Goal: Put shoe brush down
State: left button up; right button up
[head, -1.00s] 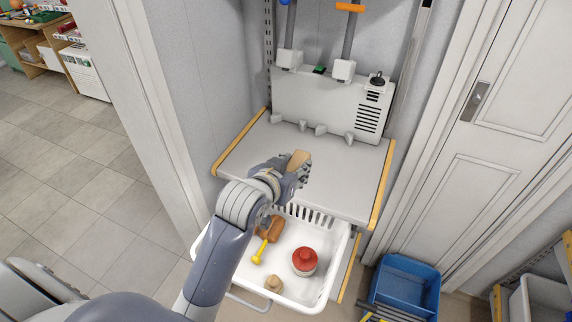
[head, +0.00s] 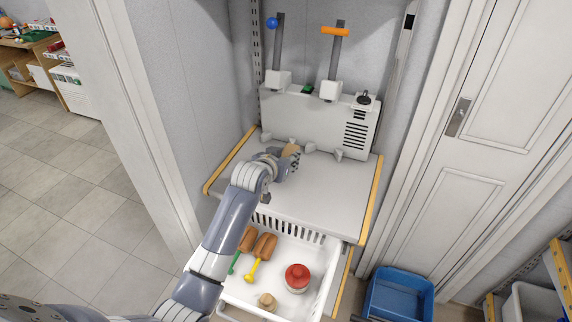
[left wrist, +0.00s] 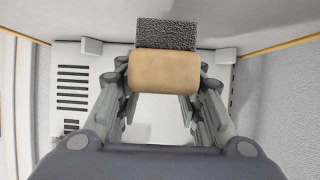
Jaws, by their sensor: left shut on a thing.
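The shoe brush (left wrist: 165,70) has a tan wooden back and dark bristles, seen close up in the left wrist view. In the head view the brush (head: 291,151) shows as a small tan block. My left gripper (head: 283,165) is shut on it, with a finger on each side of the wooden back. The gripper is over the back left part of the grey shelf (head: 335,191), near the white panel. I cannot tell whether the brush touches the shelf. My right gripper is not in view.
A white basket (head: 320,262) below the shelf holds brown brushes with green and yellow handles (head: 251,273), a red-topped jar (head: 297,278) and a small wooden piece (head: 266,301). A white panel (head: 315,117) stands behind the shelf. A blue bin (head: 400,295) is at right. The shelf's right half is clear.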

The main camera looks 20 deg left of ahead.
pick_arm(q)
jog(key=shift+w+f+p, duration=0.15)
jog(key=shift+f+p, duration=0.25)
jog(key=shift+f, duration=1.3)
jog(key=shift+f, duration=0.2)
jog(key=o, duration=1.2)
